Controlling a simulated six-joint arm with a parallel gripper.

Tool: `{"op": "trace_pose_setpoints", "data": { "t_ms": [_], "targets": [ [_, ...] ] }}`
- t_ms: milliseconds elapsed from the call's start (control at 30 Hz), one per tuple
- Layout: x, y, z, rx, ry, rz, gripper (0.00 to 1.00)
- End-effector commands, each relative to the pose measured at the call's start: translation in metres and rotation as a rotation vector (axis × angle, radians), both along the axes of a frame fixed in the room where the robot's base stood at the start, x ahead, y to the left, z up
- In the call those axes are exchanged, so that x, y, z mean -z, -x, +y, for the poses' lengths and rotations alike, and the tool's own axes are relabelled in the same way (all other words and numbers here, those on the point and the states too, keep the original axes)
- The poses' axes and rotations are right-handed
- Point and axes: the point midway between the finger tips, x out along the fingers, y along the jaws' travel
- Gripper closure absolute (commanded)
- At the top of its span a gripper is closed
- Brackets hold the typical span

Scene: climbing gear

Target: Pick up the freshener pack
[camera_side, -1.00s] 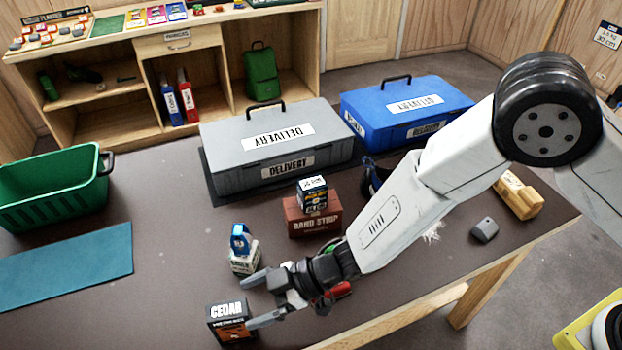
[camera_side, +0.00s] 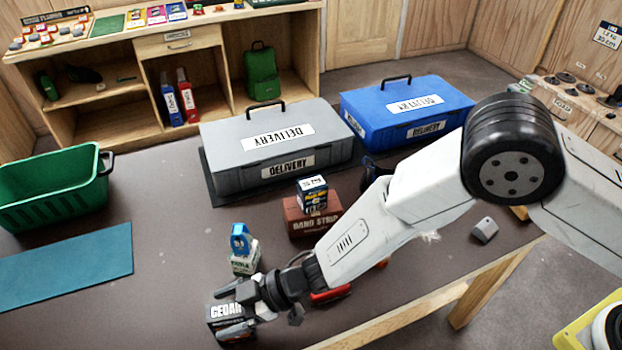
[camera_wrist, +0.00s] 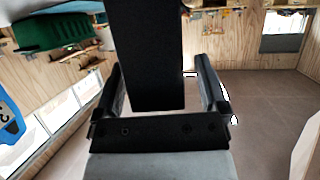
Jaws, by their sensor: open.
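The freshener pack (camera_side: 222,311), a dark box with CEDAR on its white top label, stands near the table's front edge in the side view. My gripper (camera_side: 229,309) is over it from the right, one finger on its far side and one on its near side. In the wrist view the dark side of the pack (camera_wrist: 154,55) stands between the two spread fingers of my gripper (camera_wrist: 160,85), with gaps on both sides. The jaws are open. The fingers hide part of the pack in the side view.
A small box with a blue item on top (camera_side: 242,250) stands just behind my gripper. A red-brown BAND STRIP box (camera_side: 302,222) carries a smaller box. Grey (camera_side: 230,178) and blue (camera_side: 370,118) delivery cases stand behind. A green bin (camera_side: 50,192) and teal mat (camera_side: 70,265) lie left.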

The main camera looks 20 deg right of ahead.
Motion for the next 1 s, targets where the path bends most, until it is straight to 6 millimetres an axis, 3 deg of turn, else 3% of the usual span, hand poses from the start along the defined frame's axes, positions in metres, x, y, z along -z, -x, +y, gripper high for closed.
{"op": "trace_pose_setpoints", "data": {
  "t_ms": [533, 567, 833, 1000],
  "targets": [
    [0.0006, -0.0003, 0.0012, 0.000, 0.000, 0.000, 0.07],
    [0.0006, -0.0003, 0.0012, 0.000, 0.000, 0.000, 0.14],
    [0.0006, -0.0003, 0.0011, 0.000, 0.000, 0.000, 0.99],
    [0.0001, -0.0004, 0.0013, 0.000, -0.001, 0.000, 1.00]
  ]
}}
